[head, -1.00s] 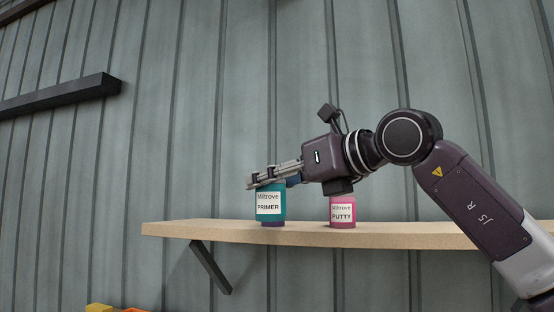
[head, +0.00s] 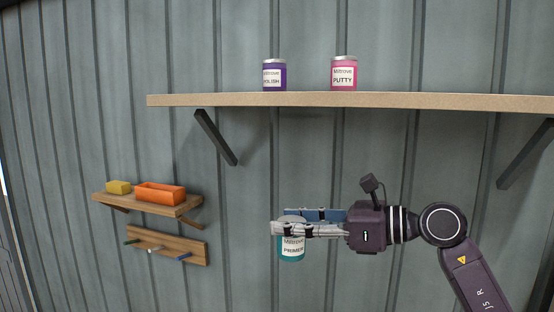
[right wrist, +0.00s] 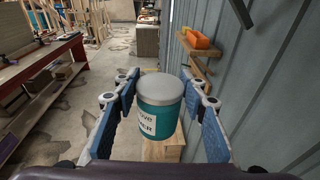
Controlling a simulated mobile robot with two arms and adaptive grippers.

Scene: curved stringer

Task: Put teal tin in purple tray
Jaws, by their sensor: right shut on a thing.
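The teal tin (head: 292,253), with a grey lid and a white PRIMER label, is held upright in my right gripper (head: 290,225) below the long shelf, in front of the wall. In the right wrist view, the teal tin (right wrist: 161,115) stands between the two blue-padded fingers, which are shut on it. The fingers hide part of its upper side in the head view. No purple tray shows in either view. My left gripper is not in view.
The long shelf (head: 400,101) bears a purple tin (head: 274,75) and a pink PUTTY tin (head: 344,73). A small lower-left shelf (head: 146,204) holds a yellow block (head: 118,187) and an orange tray (head: 160,194). A peg rail (head: 165,245) hangs below. A red-edged workbench (right wrist: 40,65) stands left.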

